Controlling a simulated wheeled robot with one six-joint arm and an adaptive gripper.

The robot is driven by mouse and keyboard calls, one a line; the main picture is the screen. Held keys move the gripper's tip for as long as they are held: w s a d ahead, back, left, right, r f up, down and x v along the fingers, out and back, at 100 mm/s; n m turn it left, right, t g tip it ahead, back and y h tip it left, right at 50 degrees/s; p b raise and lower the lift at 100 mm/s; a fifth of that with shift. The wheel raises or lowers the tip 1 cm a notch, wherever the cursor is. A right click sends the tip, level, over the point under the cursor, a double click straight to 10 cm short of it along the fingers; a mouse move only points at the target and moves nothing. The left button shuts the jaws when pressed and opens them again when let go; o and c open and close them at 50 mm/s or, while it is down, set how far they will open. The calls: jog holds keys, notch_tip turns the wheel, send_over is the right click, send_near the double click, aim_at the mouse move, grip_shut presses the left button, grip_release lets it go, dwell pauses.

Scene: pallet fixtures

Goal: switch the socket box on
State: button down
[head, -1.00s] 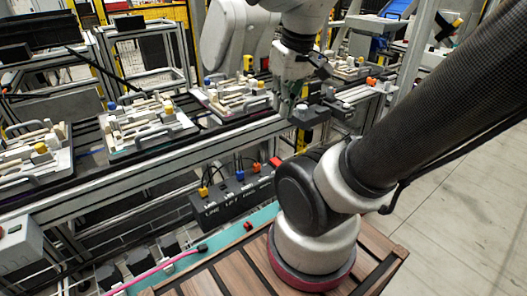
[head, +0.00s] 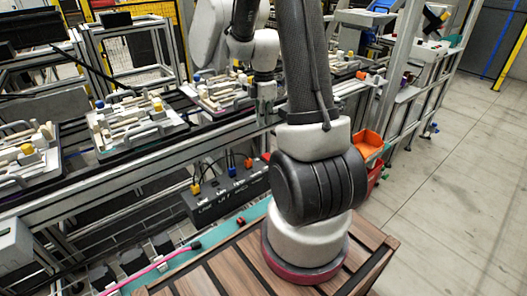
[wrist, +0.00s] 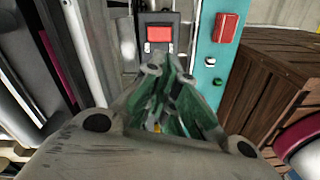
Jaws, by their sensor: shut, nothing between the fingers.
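The socket box (head: 212,206) is a dark box low on the side of the conveyor frame, with yellow, blue and orange-red plugs on top and white lettering on its front. My arm hides its right end in the head view. In the wrist view, a dark box end (wrist: 142,52) carries a red rectangular switch (wrist: 158,34) just beyond my fingertips. I cannot tell whether the switch is on. My gripper (wrist: 165,72) has green-grey fingers, closed together and empty, pointing toward the dark box below the switch. A gap seems to remain; contact is not clear.
A teal strip (wrist: 207,60) with a red block (wrist: 226,27) lies right of the switch. A slatted wooden platform (wrist: 262,85) is close on the right. The conveyor with loaded pallets (head: 140,122) runs above the box. Clear floor (head: 455,160) lies right.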

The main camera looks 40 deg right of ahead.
aim_at(264, 157)
jog(key=n, duration=0.3)
jog(key=shift+w+d, duration=0.1)
jog(key=shift+w, duration=0.25)
jog(key=shift+f, duration=0.1)
notch_tip(264, 157, down, 14)
jog(key=shift+r, duration=0.1)
dwell(0.4)
jog(key=shift+w+f, duration=0.15)
jog(key=shift+f, duration=0.15)
jog(key=shift+s+r, duration=0.25)
jog(key=shift+s, duration=0.55)
